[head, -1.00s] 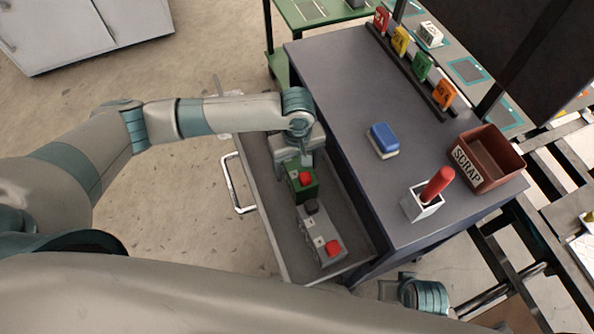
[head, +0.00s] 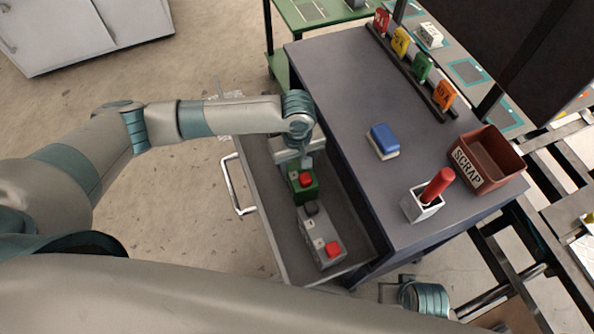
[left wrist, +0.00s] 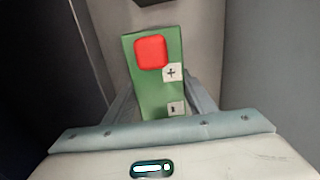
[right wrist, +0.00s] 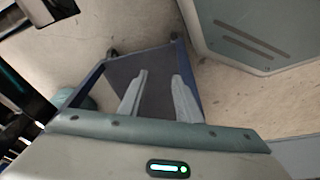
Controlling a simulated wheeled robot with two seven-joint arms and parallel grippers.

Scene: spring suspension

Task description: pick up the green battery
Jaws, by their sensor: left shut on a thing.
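The green battery (head: 298,189) has a red cap and stands in the open drawer, at the end away from my body. My left gripper (head: 303,167) reaches down over it and is shut on it. In the left wrist view the green battery (left wrist: 152,90), with its red cap and plus and minus labels, sits between the fingers of my left gripper (left wrist: 158,108). I cannot tell whether its underside touches the drawer floor. My right gripper (right wrist: 158,95) is open and empty in the right wrist view.
A grey battery (head: 318,229) with red and black caps lies in the drawer (head: 352,235) beside the green one. On the cabinet top (head: 335,75) are a blue-and-white block (head: 383,140), a white holder with a red handle (head: 437,185) and a red scrap bin (head: 497,170).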

